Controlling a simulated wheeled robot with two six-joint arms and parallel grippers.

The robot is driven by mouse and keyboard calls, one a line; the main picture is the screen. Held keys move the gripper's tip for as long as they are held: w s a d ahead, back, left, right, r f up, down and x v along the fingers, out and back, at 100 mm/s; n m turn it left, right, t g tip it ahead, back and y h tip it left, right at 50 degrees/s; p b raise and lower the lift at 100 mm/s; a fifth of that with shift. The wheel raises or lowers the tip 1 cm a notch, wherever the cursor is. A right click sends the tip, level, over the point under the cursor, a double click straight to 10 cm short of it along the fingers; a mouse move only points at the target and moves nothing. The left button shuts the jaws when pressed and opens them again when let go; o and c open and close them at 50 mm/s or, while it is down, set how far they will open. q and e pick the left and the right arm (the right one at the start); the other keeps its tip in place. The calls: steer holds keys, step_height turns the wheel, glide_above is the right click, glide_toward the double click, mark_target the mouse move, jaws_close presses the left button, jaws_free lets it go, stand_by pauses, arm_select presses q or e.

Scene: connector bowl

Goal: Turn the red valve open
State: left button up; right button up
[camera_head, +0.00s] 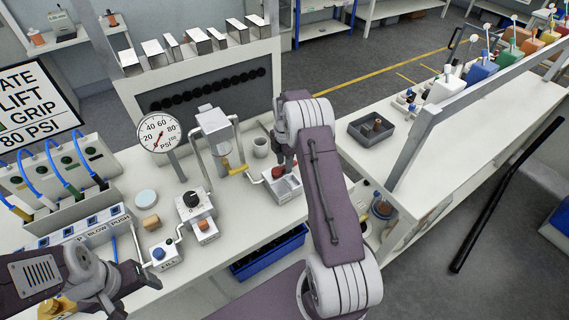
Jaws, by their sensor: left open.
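The red valve (277,172) is a small red part on a white block with an open grey-white bin (288,187), right of centre on the bench. My right arm reaches over from the front, and its gripper (284,163) points down right at the red part. The fingers overlap it in the picture, so I cannot tell whether they touch or grip it. My left gripper (128,283) is low at the left, open and empty, near the front edge of the bench and away from the valve.
A pressure gauge (159,134) stands behind a black-knobbed box (194,206). A box marked FILL with a blue button (160,254) is nearer. A white cup (260,147) stands close to the valve. A dark tray (372,130) sits to the right. A blue crate (268,253) is below the bench.

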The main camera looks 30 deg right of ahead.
mark_target(284, 166)
step_height(284, 166, up, 9)
steer(key=b, duration=0.1)
steer(key=shift+f, duration=0.15)
stand_by(0.3)
